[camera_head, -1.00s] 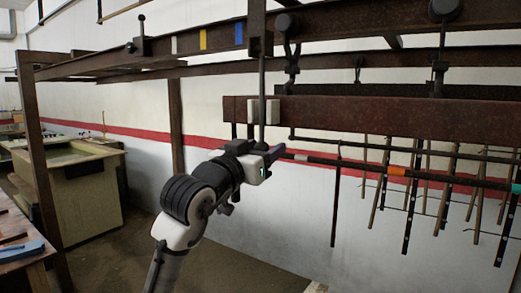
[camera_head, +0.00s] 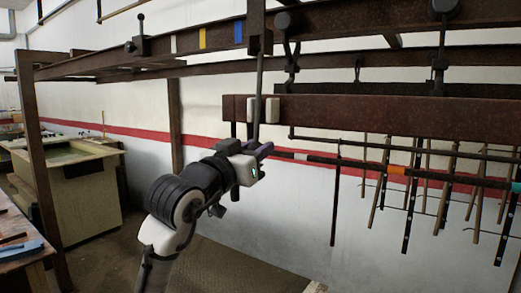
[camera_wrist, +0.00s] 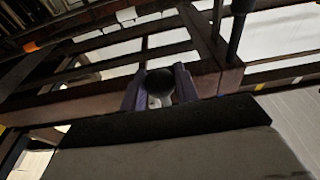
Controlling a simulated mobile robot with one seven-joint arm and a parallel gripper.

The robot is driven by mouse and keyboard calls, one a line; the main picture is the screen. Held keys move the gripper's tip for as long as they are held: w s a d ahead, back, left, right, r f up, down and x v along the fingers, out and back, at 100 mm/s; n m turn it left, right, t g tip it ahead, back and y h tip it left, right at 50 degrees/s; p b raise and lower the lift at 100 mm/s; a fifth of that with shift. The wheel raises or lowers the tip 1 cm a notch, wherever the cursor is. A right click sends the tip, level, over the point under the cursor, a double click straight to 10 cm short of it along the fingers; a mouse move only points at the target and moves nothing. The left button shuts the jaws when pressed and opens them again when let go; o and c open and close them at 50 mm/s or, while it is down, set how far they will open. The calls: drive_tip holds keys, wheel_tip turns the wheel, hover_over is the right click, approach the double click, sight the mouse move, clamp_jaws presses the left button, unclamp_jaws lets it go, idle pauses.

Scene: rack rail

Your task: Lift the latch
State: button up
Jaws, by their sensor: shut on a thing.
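A dark latch rod (camera_head: 260,80) hangs from the upper beam, in front of the end of the rusty rail. It is slightly tilted, its lower end to the left. My gripper (camera_head: 264,150) is at the rod's lower end, just below the rail. In the wrist view, the two purple fingers of my gripper (camera_wrist: 160,88) are shut on a dark round knob (camera_wrist: 159,82), with a pale part just below it. In the head view the knob is hidden by my gripper.
The rusty rail (camera_head: 380,117) runs right, with a white block (camera_head: 272,110) on its end. Below it, a dark bar (camera_head: 320,160) carries several hanging rods. A pale tank (camera_head: 70,190) stands at the left. The floor below my arm is clear.

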drive_tip(key=shift+s+a+r, duration=0.25)
drive_tip(key=shift+s+a, duration=0.45)
drive_tip(key=shift+s, duration=0.25)
drive_tip(key=s+a+r+p, duration=0.2)
drive_tip(key=s+a+r, duration=0.5)
drive_tip(key=s+r, duration=0.3)
drive_tip(key=shift+s+a+r, duration=0.2)
drive_tip(key=shift+s+a, duration=0.15)
drive_tip(key=shift+a, duration=0.05)
idle(0.5)
drive_tip(key=o, duration=0.9)
drive_tip(key=shift+r+v, duration=0.2)
drive_tip(key=shift+v, duration=0.95)
drive_tip(key=shift+r+v, duration=0.25)
drive_tip(key=shift+v, duration=0.9)
drive_tip(key=shift+r+v, duration=0.2)
drive_tip(key=shift+v, duration=0.95)
drive_tip(key=shift+s, duration=0.1)
